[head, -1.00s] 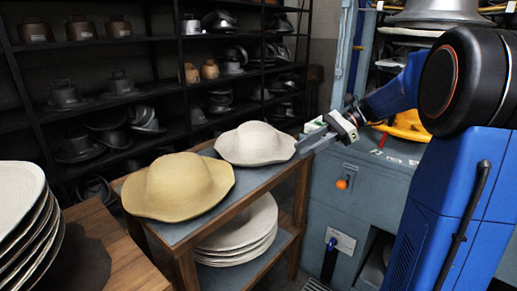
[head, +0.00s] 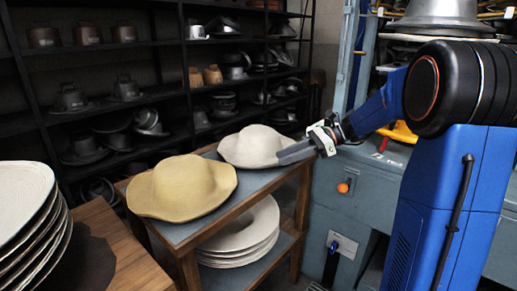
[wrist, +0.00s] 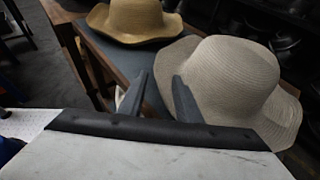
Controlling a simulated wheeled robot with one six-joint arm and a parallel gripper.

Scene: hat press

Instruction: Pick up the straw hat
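Two wide-brimmed hats lie on the cart top. The tan hat (head: 182,185) is at the near left, and the pale woven hat (head: 250,142) is behind it to the right. In the wrist view the pale hat (wrist: 235,75) is large at right and the tan hat (wrist: 133,18) is farther off at the top. Which one the task calls the straw hat is unclear. My gripper (head: 284,155) is at the pale hat's right brim. In the wrist view my gripper (wrist: 160,76) is open and empty, its right finger overlapping the brim; contact cannot be told.
The cart (head: 172,234) has a lower shelf with stacked pale discs (head: 240,237). A wooden table (head: 130,250) with another pale stack (head: 22,205) stands at left. A grey-blue machine (head: 340,205) stands right of the cart.

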